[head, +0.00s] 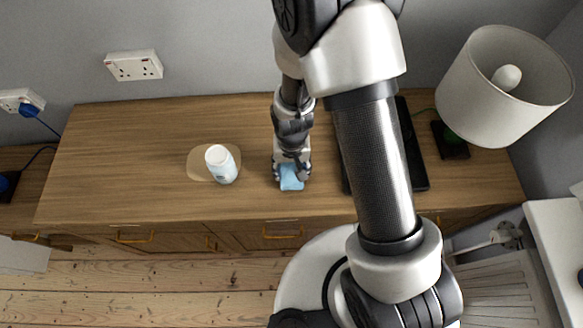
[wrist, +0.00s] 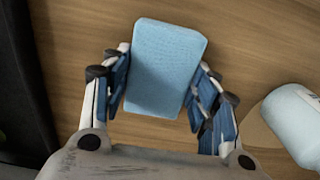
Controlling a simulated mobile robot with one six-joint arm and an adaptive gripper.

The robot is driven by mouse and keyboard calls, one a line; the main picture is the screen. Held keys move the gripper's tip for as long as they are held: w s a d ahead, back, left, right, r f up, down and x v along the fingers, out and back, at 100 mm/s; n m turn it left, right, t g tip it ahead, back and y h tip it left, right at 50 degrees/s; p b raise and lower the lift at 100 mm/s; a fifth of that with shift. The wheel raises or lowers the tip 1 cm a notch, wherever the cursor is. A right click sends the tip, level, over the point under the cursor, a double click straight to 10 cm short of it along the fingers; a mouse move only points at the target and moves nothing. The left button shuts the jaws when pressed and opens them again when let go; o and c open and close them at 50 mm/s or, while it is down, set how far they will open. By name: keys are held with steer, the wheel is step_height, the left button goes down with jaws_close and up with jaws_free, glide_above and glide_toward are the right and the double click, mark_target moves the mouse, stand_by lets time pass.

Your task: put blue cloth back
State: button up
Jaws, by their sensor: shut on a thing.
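The blue cloth (head: 291,178) is a small light-blue block-like piece at the middle of the wooden cabinet top in the head view. My gripper (head: 291,172) reaches down over it from behind. In the wrist view, the blue cloth (wrist: 165,68) sits between the two fingers of my gripper (wrist: 160,95), which is shut on it. Whether the cloth touches the wood beneath is hard to tell.
A white bottle (head: 221,165) stands on a tan mat (head: 198,166) left of my gripper; the bottle (wrist: 296,125) also shows in the wrist view. A dark flat object (head: 415,160) lies to the right, near a lamp (head: 505,85). The cabinet top (head: 110,150) is clear at left.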

steer(key=o, duration=1)
step_height(320, 180, up, 12)
steer(key=p, duration=0.4)
step_height(320, 180, up, 10)
steer(key=t, duration=0.1)
glide_above(292, 170)
steer(key=d, duration=0.3)
steer(key=shift+s+d+r+t, duration=0.6)
steer(key=shift+s+d+r, duration=0.7)
steer(key=shift+s+r, duration=1.2)
steer(key=shift+s+d+r+t, duration=0.6)
steer(key=shift+s+d+r, duration=0.65)
steer(key=shift+s+r, duration=1.15)
steer(key=shift+s+d+r+t, duration=0.6)
steer(key=shift+s+d+r, duration=0.95)
steer(key=shift+r, duration=1.6)
steer(key=shift+s+a, duration=0.2)
steer(key=shift+a, duration=0.05)
